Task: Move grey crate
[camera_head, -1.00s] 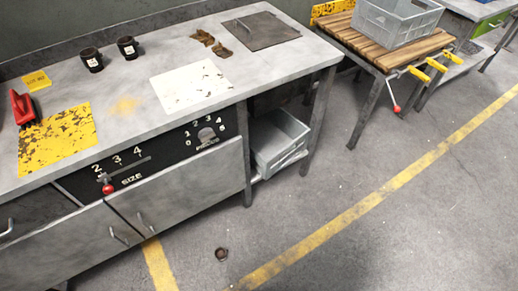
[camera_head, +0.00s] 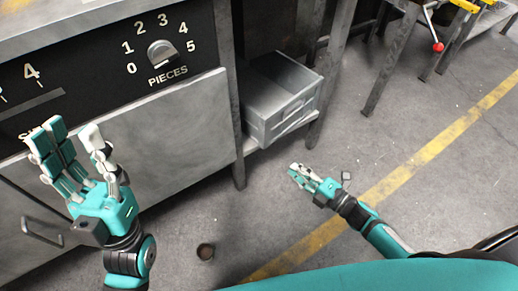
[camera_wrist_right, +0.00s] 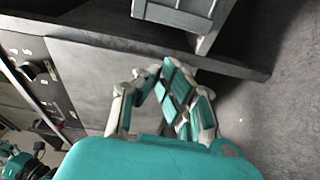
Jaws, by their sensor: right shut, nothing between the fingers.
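A grey crate (camera_head: 280,98) sits on the low shelf under the workbench, in the open bay to the right of the drawers. Its lower part also shows at the top of the right wrist view (camera_wrist_right: 178,14). My right gripper (camera_head: 298,172) is shut and empty, in front of the shelf and apart from the crate. In the right wrist view its fingertips (camera_wrist_right: 157,70) come together below the crate. My left gripper (camera_head: 68,136) is open and empty, with fingers upward, in front of the drawer front at the left.
The shelf (camera_head: 262,148) and bench legs (camera_head: 328,62) frame the crate. A dial panel (camera_head: 160,52) is above the drawers, and a drawer handle (camera_head: 42,232) sticks out at lower left. A red-knobbed lever (camera_head: 437,46) hangs at the upper right.

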